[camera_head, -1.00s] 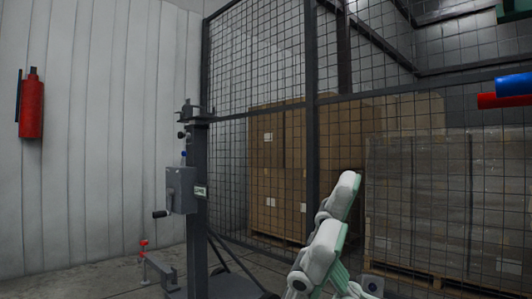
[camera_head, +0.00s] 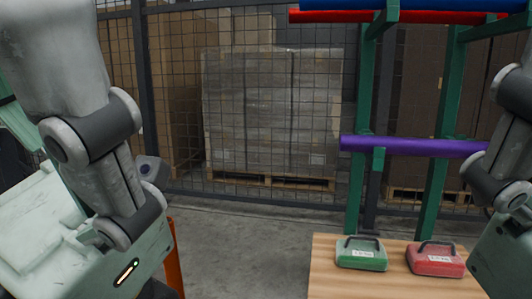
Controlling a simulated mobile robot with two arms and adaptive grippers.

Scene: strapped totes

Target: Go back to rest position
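My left arm fills the left side of the head view, bent, with its links close to the camera. My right arm shows only in part at the right edge. Neither gripper's fingertips can be made out in this view. A green case (camera_head: 361,253) with a dark handle stands on a wooden table (camera_head: 335,283). A red case (camera_head: 435,259) with a dark handle stands to its right on the same table, apart from it.
Behind the table a green rack (camera_head: 356,190) carries a purple roll (camera_head: 412,146), with red and blue rolls (camera_head: 400,5) higher up. A wire mesh fence (camera_head: 180,100) closes off wrapped pallet stacks (camera_head: 270,105). Grey floor (camera_head: 240,240) is open left of the table.

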